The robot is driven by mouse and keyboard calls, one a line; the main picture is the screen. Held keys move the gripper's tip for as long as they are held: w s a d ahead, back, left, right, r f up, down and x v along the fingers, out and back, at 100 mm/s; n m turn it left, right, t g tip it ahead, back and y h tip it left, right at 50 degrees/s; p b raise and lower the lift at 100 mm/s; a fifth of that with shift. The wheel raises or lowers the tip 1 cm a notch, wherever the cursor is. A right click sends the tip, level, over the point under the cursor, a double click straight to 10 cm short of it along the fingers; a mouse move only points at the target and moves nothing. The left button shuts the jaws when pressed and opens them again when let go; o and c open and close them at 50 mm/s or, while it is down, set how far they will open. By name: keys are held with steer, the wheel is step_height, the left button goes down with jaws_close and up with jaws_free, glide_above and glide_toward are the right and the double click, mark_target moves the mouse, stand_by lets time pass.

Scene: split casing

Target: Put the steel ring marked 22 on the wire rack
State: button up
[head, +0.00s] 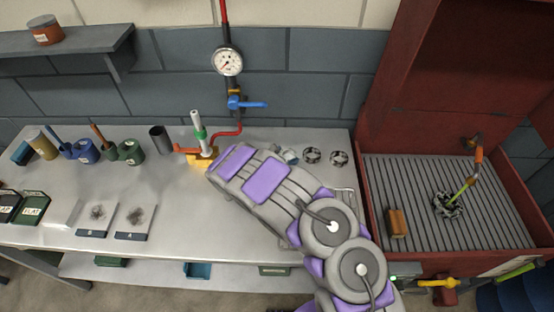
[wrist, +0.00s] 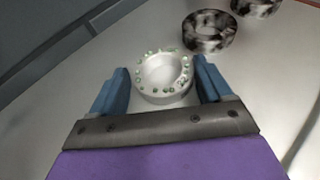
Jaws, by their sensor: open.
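My gripper (wrist: 163,78) is open in the wrist view, with one blue finger on each side of a pale grey ring (wrist: 150,96) dotted with green around its rim. The ring lies between the fingers; I cannot tell whether they touch it. Two mottled dark-and-white rings, one nearer (wrist: 208,45) and one at the top edge (wrist: 262,5), lie to the right. In the head view they show as a left ring (head: 312,156) and a right ring (head: 339,157). My arm hides most of my gripper there. A wire frame, perhaps the rack (head: 347,190), shows partly beside my arm.
A steel bench (head: 180,205) holds a yellow-based stand (head: 203,158), several cups and two trays with dark debris. A red cabinet (head: 375,190) with a slatted floor stands right, holding a brown block (head: 396,222). A gauge (head: 227,61) hangs on the wall pipe.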

steer(key=shift+s+f+p, duration=0.45)
steer(key=shift+s+f, duration=0.05)
steer(key=shift+f, duration=0.15)
steer(key=p+v, duration=0.1)
steer(key=v, duration=0.4)
steer(key=r+v, duration=0.1)
steer(key=v, duration=0.4)
steer(key=w+r+p+v, duration=0.1)
steer(key=v, duration=0.5)
steer(key=shift+a+p, duration=0.1)
steer(key=shift+p, duration=0.25)
steer(key=shift+s+r, duration=0.2)
steer(key=shift+s+a, duration=0.15)
steer(key=shift+a, duration=0.35)
